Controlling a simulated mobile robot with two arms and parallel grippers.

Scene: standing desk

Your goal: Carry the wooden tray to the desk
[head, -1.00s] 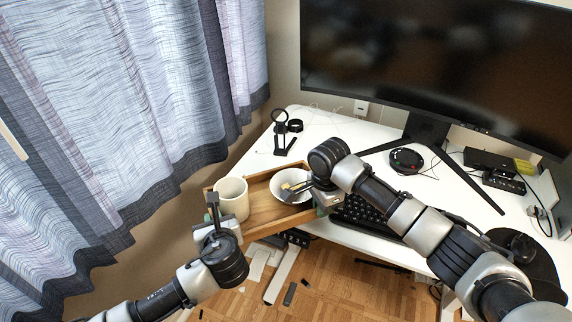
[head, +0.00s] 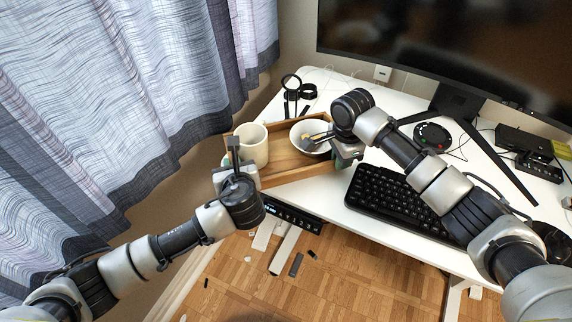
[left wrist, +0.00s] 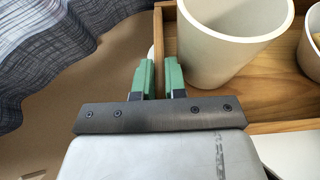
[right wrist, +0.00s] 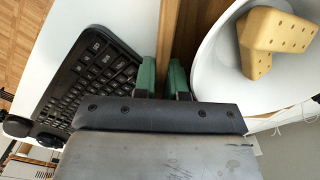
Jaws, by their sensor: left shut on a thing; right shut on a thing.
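The wooden tray (head: 284,164) is at the left end of the white desk (head: 330,88); I cannot tell whether it rests on the top or hovers just above it. It carries a cream cup (head: 254,146) on its left and a white bowl (head: 301,130) on its right. The bowl holds a yellow perforated block (right wrist: 270,40). My left gripper (left wrist: 159,78) is shut on the tray's left wall, beside the cup. My right gripper (right wrist: 163,76) is shut on the tray's right wall, between the bowl and the keyboard.
A black keyboard (head: 395,203) lies close to the tray's right side. A black magnifier stand (head: 291,95) is behind the tray. A monitor (head: 440,50) and its stand fill the back. A curtain (head: 120,90) hangs at the left.

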